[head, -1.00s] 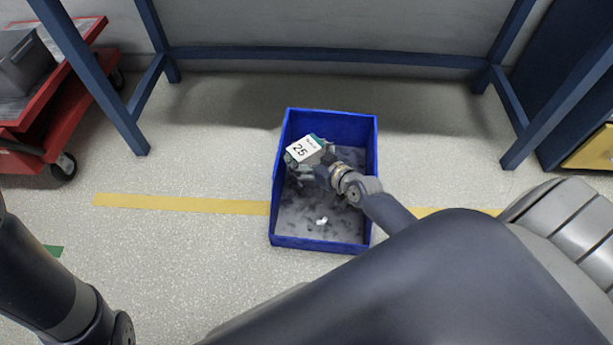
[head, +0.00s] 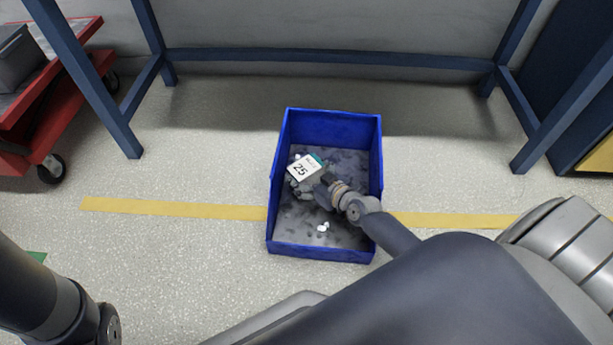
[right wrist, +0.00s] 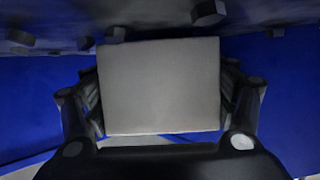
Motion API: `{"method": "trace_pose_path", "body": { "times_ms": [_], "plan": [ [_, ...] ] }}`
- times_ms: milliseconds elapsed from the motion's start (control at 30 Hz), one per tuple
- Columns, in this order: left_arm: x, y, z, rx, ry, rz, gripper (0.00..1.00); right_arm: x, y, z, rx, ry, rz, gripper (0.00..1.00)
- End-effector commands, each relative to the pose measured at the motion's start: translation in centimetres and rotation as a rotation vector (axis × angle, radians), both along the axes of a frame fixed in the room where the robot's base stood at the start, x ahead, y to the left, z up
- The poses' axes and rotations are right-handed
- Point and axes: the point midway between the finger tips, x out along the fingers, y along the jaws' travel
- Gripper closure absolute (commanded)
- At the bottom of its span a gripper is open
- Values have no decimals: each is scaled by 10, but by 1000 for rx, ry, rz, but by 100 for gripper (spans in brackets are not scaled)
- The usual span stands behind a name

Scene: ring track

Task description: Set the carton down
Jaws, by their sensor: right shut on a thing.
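The carton (head: 304,170) is small, with a white top face printed "25" and a teal edge. In the head view it is inside the blue bin (head: 324,251), toward the bin's left side. My right gripper (head: 305,186) reaches down into the bin and is shut on the carton. In the right wrist view the carton (right wrist: 160,87) shows as a plain pale face between the two fingers. I cannot tell whether its underside touches the bin floor. My left arm shows at the lower left of the head view, but its gripper is out of view.
Small white pieces (head: 323,227) lie on the bin's grey floor near the front. A blue frame (head: 330,60) stands behind the bin. A red cart (head: 50,115) is at the left. Floor around the bin is clear, crossed by a yellow line (head: 170,208).

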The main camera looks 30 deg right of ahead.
Motion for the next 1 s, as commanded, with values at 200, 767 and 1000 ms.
{"method": "trace_pose_path", "body": {
  "times_ms": [200,767,1000],
  "plan": [
    [0,0,-2,0,-1,0,62,1,0,-2,0,-2,-1,48],
    [0,0,-1,0,0,0,62,0,0,-2,0,-1,0,1],
    [0,0,17,0,0,0,62,-18,-3,12,-3,3,1,1]
  ]
}}
